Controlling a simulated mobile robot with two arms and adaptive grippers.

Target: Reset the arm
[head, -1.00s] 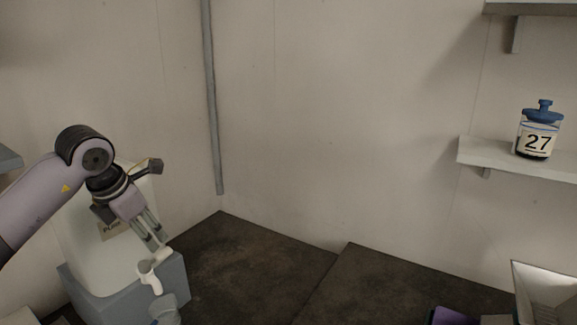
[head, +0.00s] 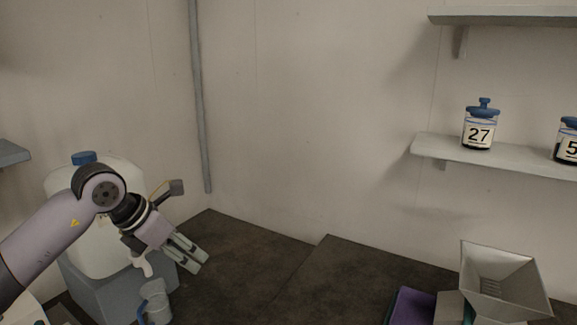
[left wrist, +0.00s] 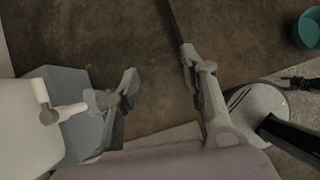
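My left gripper (head: 199,262) is in the lower left of the head view, pointing down and to the right. Its two fingers stand apart with nothing between them; the gap also shows in the left wrist view (left wrist: 160,64). A white jug (head: 60,183) with a blue cap stands behind my left arm, partly hidden by it. Its white spigot (head: 143,265) is left of the fingers and apart from them. A clear cup (head: 156,300) is below the spigot. My right gripper is not in view.
The jug rests on a blue-grey block (head: 92,293). The dark counter (head: 250,262) right of the gripper is clear. A metal hopper (head: 500,280) and a purple item (head: 410,306) are at lower right. A green container (left wrist: 308,30) shows in the wrist view.

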